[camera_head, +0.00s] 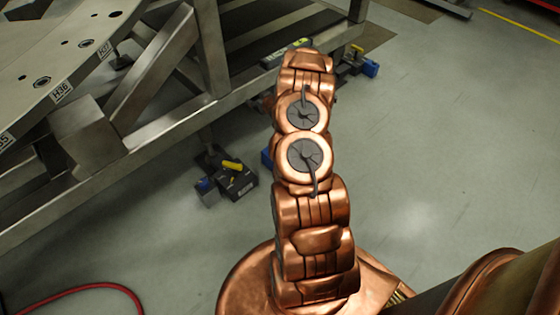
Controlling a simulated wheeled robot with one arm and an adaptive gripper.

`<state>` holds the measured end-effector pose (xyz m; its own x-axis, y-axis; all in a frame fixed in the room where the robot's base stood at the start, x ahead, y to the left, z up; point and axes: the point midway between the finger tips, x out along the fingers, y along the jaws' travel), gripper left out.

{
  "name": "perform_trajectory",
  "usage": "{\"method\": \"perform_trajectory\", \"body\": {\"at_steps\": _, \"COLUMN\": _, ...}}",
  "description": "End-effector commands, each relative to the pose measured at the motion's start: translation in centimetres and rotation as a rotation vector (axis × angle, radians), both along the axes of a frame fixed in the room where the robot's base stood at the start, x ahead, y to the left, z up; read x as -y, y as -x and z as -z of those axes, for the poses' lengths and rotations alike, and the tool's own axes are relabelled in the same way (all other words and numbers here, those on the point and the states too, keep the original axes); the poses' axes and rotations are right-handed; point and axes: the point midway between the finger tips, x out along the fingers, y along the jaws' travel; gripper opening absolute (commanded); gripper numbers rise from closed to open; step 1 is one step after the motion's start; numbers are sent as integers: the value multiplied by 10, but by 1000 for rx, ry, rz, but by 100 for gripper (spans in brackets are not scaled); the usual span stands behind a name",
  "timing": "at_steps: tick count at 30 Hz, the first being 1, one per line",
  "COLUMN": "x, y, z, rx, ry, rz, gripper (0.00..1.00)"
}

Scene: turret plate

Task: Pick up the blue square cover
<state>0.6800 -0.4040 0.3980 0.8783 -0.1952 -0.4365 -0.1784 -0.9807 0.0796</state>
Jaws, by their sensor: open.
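I cannot make out a blue square cover for certain in the head view. My copper-coloured arm rises through the middle of the picture, and its upper end lies in front of the metal frame. My gripper and its fingers do not show. Small blue blocks sit low by the frame's feet: one at the left foot (206,187), and one at the far right foot (370,68). A bit of blue also shows just left of my arm (266,158), mostly hidden by it.
A grey plate (45,60) with holes and labels such as H36 lies at upper left on a metal frame (90,195). A black foot with a yellow lever (236,175) stands on the floor. A red hose (85,289) lies at lower left. The floor at right is clear.

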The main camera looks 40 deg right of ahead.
Motion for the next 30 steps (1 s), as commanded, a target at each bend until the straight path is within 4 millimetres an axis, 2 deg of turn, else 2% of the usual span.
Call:
{"method": "perform_trajectory", "body": {"at_steps": 1, "x": 8, "y": 7, "z": 28, "rx": 23, "ry": 1, "rz": 3, "gripper": 64}}
{"method": "perform_trajectory", "body": {"at_steps": 3, "x": 18, "y": 15, "z": 53, "rx": 59, "ry": 4, "rz": 2, "gripper": 64}}
{"method": "perform_trajectory", "body": {"at_steps": 8, "x": 33, "y": 39, "z": 107, "rx": 142, "ry": 8, "rz": -2, "gripper": 64}}
{"method": "perform_trajectory", "body": {"at_steps": 12, "x": 42, "y": 65, "z": 152, "rx": 217, "ry": 12, "rz": -9, "gripper": 64}}
{"method": "perform_trajectory", "body": {"at_steps": 18, "x": 42, "y": 111, "z": 215, "rx": 319, "ry": 6, "rz": -20, "gripper": 64}}
{"method": "perform_trajectory", "body": {"at_steps": 24, "x": 35, "y": 155, "z": 261, "rx": 405, "ry": -3, "rz": -32, "gripper": 64}}
{"method": "perform_trajectory", "body": {"at_steps": 30, "x": 28, "y": 177, "z": 279, "rx": 452, "ry": -10, "rz": -39, "gripper": 64}}
